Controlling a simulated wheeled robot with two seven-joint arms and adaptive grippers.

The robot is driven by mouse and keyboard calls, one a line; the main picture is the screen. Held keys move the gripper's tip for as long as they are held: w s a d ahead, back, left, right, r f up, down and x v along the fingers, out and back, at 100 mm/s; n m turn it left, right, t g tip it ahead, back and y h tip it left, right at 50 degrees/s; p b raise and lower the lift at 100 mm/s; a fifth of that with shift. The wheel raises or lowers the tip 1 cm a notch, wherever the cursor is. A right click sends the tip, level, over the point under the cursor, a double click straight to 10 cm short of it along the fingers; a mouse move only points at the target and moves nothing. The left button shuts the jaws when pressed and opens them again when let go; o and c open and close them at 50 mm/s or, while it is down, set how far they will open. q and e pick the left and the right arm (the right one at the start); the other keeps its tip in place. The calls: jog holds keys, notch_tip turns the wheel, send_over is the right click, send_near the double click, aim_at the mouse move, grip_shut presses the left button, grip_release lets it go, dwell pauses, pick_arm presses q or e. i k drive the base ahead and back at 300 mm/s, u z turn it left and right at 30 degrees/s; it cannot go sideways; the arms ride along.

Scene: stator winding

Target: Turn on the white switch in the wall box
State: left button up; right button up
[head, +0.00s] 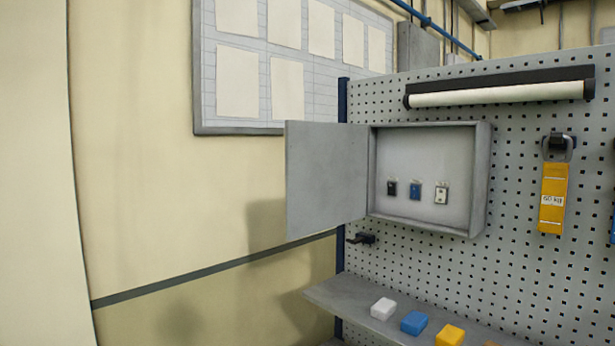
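A grey wall box (479,180) hangs on the pegboard, with its door (325,180) swung open to the left. Inside on its back panel are three small switches in a row. The black switch (391,188) is on the left, the blue switch (415,190) is in the middle, and the white switch (441,194) is on the right. The switches are too small to tell which way each is set. Neither of my grippers shows in the head view.
A grey shelf (345,300) below the box holds a white block (383,309), a blue block (414,323) and a yellow block (450,335). A black hook (362,238) sticks out under the door. A yellow strip (552,198) hangs right of the box, and a white roll (500,93) is above.

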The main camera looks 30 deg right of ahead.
aim_at(441, 193)
jog(key=u, duration=0.4)
jog(key=i, duration=2.15)
jog(key=z, duration=1.6)
jog(key=i, duration=0.95)
jog(key=z, duration=1.8)
